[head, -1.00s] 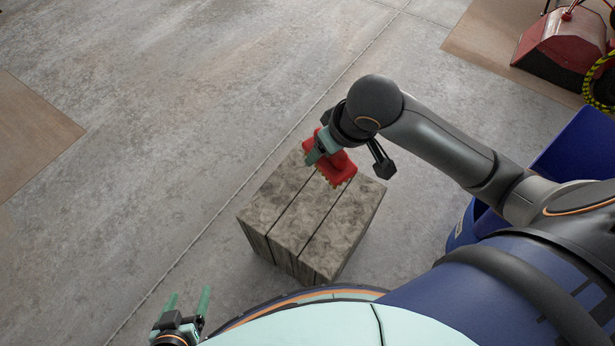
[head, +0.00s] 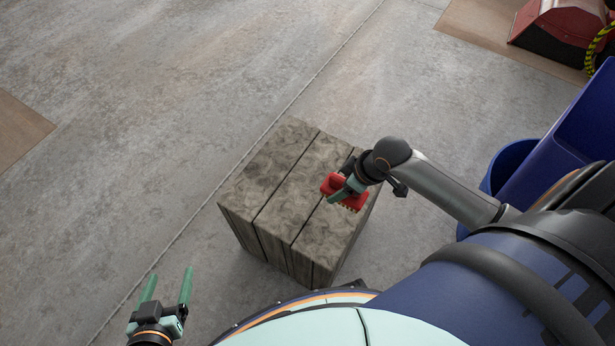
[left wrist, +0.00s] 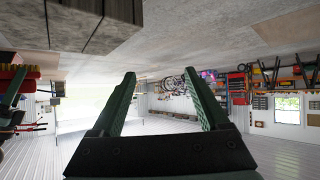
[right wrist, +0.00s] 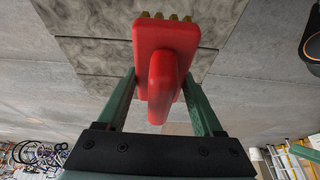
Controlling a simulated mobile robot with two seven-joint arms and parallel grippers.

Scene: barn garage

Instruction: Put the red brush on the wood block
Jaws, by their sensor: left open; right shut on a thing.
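The wood block (head: 275,185) stands on the floor in the middle of the head view, with a grey top crossed by dark grooves. It also shows behind the brush in the right wrist view (right wrist: 95,55) and at the top of the left wrist view (left wrist: 95,22). My right gripper (head: 343,191) is shut on the red brush (head: 355,201), over the right part of the block's top. In the right wrist view the brush (right wrist: 165,45) sits between the fingers, bristles pointing away. I cannot tell whether the bristles touch the block. My left gripper (head: 167,287) is open and empty, left of the block.
Blue bins (head: 560,135) stand right of the block, beside my right arm. A red machine (head: 560,30) with a yellow-and-black hose is at the top right. Brown mats lie at the left edge and top right. The concrete floor (head: 180,110) left of the block is clear.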

